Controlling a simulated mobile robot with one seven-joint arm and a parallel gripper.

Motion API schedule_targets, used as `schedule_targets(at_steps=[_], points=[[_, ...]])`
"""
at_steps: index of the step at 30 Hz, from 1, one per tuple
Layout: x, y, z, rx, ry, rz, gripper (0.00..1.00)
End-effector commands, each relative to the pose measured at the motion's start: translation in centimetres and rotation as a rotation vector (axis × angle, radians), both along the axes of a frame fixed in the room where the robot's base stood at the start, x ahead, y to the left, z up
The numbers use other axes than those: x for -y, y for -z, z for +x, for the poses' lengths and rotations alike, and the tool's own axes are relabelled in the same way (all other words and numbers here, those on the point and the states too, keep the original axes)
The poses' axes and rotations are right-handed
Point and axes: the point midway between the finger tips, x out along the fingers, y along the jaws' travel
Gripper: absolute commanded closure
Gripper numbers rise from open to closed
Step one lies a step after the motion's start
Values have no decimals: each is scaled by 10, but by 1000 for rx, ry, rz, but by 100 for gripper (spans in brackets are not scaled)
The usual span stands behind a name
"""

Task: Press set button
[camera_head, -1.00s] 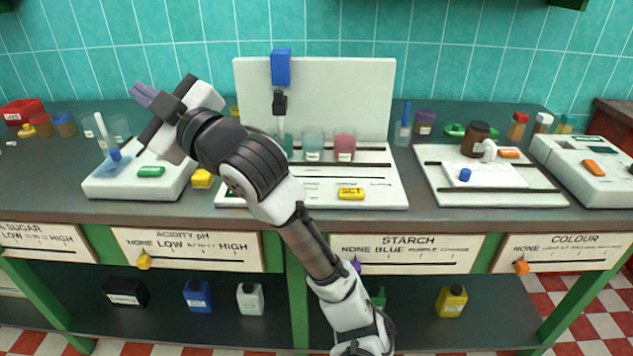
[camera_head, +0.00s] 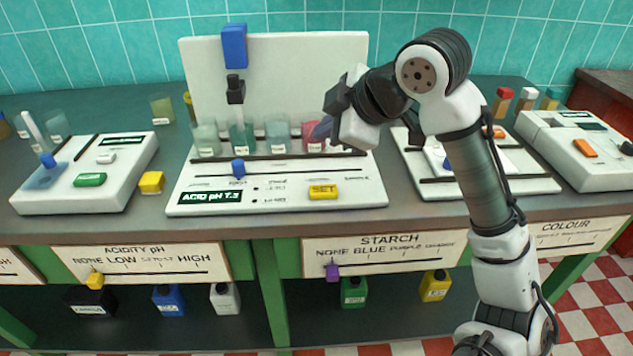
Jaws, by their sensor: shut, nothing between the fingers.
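The SET button (camera_head: 323,191) is a yellow block with dark lettering. It sits at the front right of the white acidity pH station (camera_head: 270,198), on the counter. My gripper (camera_head: 320,128) is above the right part of this station, behind and higher than the button and apart from it. The fingers look closed and hold nothing. The button is fully visible.
Several beakers stand in a row behind the button, with a blue slider (camera_head: 238,168) left of it. A probe hangs from a blue block (camera_head: 234,46) on the upright panel. A loose yellow block (camera_head: 151,182) lies left of the station. The space in front of the button is clear.

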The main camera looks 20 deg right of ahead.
Motion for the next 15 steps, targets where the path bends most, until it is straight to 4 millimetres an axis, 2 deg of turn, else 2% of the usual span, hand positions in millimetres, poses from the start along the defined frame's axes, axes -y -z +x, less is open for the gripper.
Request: schedule_targets(at_steps=[4, 15], points=[[7, 2, -6, -18, 4, -10, 100], [6, 4, -6, -17, 4, -8, 100]])
